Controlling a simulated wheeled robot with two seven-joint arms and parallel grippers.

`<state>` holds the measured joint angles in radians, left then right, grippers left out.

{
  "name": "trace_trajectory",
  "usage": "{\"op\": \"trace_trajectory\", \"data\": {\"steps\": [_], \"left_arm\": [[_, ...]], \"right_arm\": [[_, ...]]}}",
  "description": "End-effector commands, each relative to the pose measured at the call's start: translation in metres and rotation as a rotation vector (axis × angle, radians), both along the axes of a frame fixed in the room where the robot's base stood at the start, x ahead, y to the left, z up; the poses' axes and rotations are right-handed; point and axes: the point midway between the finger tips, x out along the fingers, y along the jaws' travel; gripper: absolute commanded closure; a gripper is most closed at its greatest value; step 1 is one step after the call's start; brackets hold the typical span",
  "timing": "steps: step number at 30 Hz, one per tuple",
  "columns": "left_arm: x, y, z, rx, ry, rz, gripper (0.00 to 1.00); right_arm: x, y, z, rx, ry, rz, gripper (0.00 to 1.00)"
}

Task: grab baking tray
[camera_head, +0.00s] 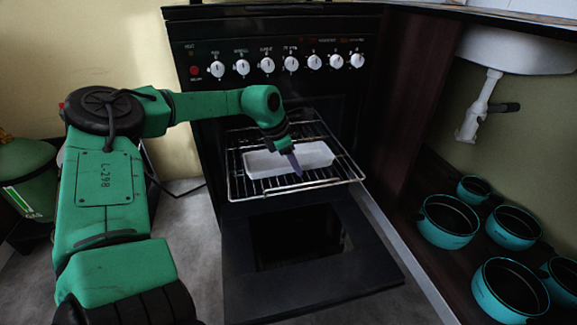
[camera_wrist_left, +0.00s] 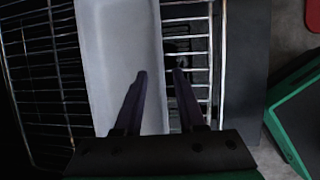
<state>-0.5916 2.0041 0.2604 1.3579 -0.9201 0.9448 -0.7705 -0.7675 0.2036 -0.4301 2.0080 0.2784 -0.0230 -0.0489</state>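The baking tray (camera_head: 262,165), a pale grey-white rectangular pan, lies on the pulled-out oven rack (camera_head: 340,181) in the head view. My left gripper (camera_head: 294,164) comes down over the tray's near side, pointing down. In the left wrist view the tray (camera_wrist_left: 112,50) runs lengthwise. The left gripper's two dark fingers (camera_wrist_left: 160,73) are apart, one over the tray and one beyond its right edge, so the edge runs between them. Whether they touch the tray I cannot tell. My right gripper is not in view.
The oven door (camera_head: 300,285) hangs open below the rack. White knobs (camera_head: 267,65) line the panel above. Several teal pots (camera_head: 447,222) stand in the open cabinet at right, under a sink (camera_head: 520,52) with a white pipe. A green gas cylinder (camera_head: 25,180) stands at left.

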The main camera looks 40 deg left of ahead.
Motion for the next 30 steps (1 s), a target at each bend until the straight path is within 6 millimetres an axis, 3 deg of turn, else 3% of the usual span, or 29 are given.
{"op": "trace_trajectory", "data": {"steps": [2, 3, 5, 30], "left_arm": [[-0.0001, 0.0, 0.0008, 0.0, 0.0, 0.0, 0.64], [-0.0003, 0.0, 0.0008, 0.0, 0.0, 0.0, 0.8], [-0.0004, 0.0, 0.0008, 0.0, 0.0, 0.0, 1.0], [-0.0007, 0.0002, 0.0004, 0.0, 0.002, 0.0, 1.0]], "right_arm": [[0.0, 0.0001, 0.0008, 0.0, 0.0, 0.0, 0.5], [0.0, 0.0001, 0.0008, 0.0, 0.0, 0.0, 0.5], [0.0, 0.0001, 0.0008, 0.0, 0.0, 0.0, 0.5], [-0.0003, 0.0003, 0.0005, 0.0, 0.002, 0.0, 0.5]]}}
